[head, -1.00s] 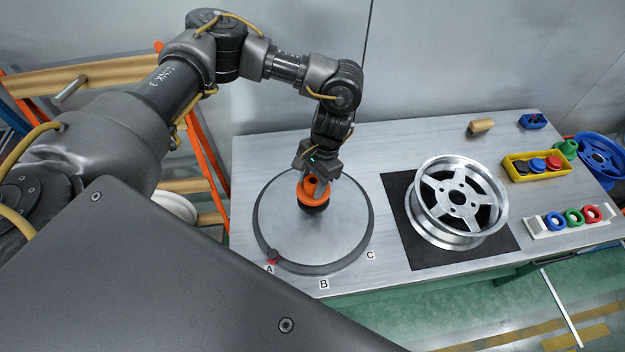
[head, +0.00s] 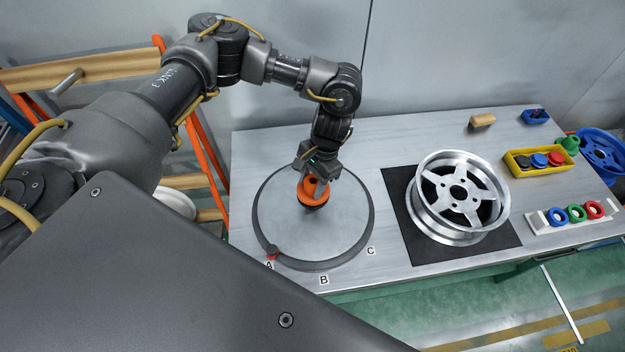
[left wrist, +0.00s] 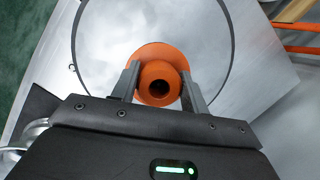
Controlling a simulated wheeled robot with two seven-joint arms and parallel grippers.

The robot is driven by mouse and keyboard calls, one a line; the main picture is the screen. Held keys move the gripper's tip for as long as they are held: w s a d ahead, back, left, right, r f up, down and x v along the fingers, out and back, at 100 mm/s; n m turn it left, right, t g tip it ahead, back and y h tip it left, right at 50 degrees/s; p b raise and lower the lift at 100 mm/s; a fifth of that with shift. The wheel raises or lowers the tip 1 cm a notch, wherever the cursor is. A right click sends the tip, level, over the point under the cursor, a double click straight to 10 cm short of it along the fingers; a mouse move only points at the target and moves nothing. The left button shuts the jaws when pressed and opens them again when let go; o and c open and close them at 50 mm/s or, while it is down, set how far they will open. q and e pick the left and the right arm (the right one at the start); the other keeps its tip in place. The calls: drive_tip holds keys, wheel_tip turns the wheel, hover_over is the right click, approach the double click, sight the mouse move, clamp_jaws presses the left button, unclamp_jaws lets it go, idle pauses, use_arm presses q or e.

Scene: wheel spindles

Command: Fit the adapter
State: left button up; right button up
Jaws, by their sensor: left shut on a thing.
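My left gripper (head: 318,180) points down over the round grey turntable (head: 285,225) and is shut on an orange adapter (head: 309,192). In the left wrist view, the two fingers (left wrist: 159,88) hold the adapter's narrow collar (left wrist: 158,73) from both sides. The collar has a dark hole, and a wider orange flange lies beyond it. A small dark patch shows just under the flange in the head view; I cannot tell whether it is a part or shadow, nor whether the adapter touches the turntable. A red-marked knob (head: 272,252) is at label A on the rim. My right gripper is out of view.
A silver wheel (head: 458,192) lies on a black mat (head: 405,215) right of the turntable. Beyond it are a yellow tray (head: 540,172) of coloured caps, a white rack (head: 540,226) of rings and a wooden block (head: 482,120). The table's back left is clear.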

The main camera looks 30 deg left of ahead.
use_arm(q)
drive_tip(key=shift+f, duration=0.55)
drive_tip(key=o, duration=1.2)
drive_tip(key=shift+r, duration=0.1)
drive_tip(key=b+v, duration=0.2)
drive_tip(key=v, duration=0.7)
drive_tip(key=shift+w+d+r, duration=0.1)
drive_tip(key=shift+r, duration=0.15)
drive_tip(key=shift+w+r+b, duration=0.1)
drive_tip(key=shift+r+b, duration=0.2)
drive_tip(key=shift+r, duration=0.35)
